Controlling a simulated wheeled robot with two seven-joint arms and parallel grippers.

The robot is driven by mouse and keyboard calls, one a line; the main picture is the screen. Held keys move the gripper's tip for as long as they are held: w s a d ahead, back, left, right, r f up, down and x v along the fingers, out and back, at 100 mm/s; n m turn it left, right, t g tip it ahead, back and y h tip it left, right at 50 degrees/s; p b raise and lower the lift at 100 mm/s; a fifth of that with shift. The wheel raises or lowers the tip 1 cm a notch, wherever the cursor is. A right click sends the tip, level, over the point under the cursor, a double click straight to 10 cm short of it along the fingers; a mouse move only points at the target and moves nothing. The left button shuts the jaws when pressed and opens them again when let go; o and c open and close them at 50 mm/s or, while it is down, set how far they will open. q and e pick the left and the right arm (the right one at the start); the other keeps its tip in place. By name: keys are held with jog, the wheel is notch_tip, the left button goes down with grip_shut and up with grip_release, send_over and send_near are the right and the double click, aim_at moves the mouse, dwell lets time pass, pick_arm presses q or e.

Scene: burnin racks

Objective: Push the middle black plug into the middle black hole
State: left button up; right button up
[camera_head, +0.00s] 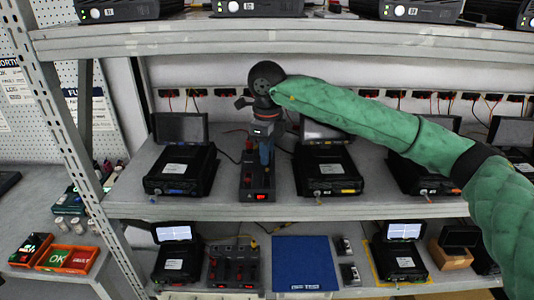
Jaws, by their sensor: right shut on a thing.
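My right arm, in a green sleeve, reaches in from the right over the middle shelf. My right gripper (264,148) points down over a black power box (258,182) with a red lit switch at its front. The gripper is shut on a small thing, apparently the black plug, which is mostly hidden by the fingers. Something blue shows beside the fingertips. The holes on the box top are too small and covered to tell apart, and I cannot tell whether the plug touches the box. My left gripper is not in view.
Black devices with raised screens stand left (180,170) and right (326,172) of the box. The upper shelf edge (200,42) runs close above the arm. A row of wall sockets lies behind. A blue mat (304,262) lies on the lower shelf.

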jog(key=b, duration=0.4)
jog(key=shift+f, duration=0.35)
dwell(3.7)
jog(key=shift+f+b, duration=1.25)
jog(key=shift+b, duration=0.75)
dwell(1.5)
